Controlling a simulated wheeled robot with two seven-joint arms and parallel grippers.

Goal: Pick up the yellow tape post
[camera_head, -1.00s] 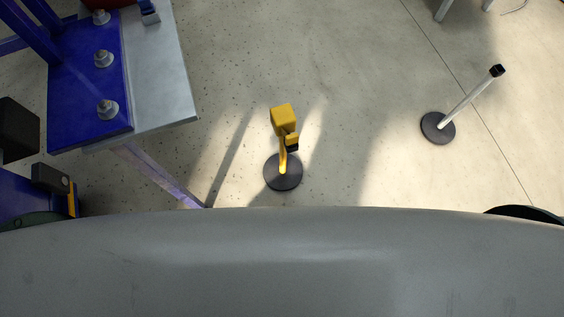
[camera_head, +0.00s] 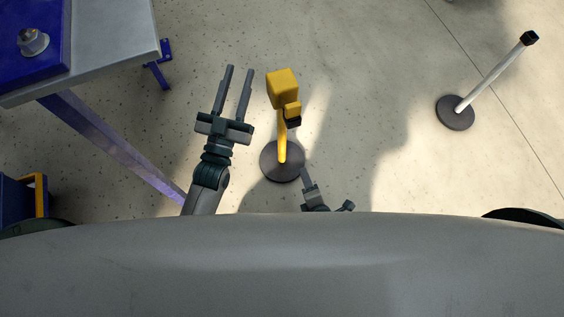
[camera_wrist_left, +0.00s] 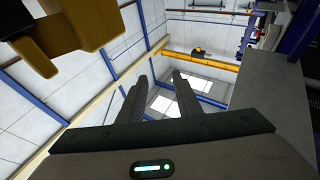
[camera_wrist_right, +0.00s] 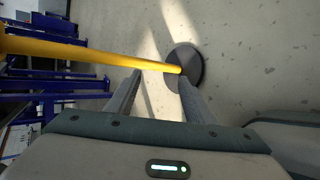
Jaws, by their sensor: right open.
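The yellow tape post (camera_head: 282,140) stands upright on a round dark base (camera_head: 270,165) in the middle of the head view, with a boxy yellow head and a black part on it. My left gripper (camera_head: 238,70) is open and empty, left of the post and apart from it. The post's yellow head (camera_wrist_left: 92,18) fills the upper left of the left wrist view. My right gripper (camera_head: 322,188) is low, just right of the base, partly hidden by my body. In the right wrist view the yellow pole (camera_wrist_right: 85,55) crosses beyond the open fingertips; contact is unclear.
A grey-topped table (camera_head: 115,45) with a blue plate and bolt stands at the upper left. A white post (camera_head: 490,80) on a dark base stands at the right. Bare floor lies between the two posts.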

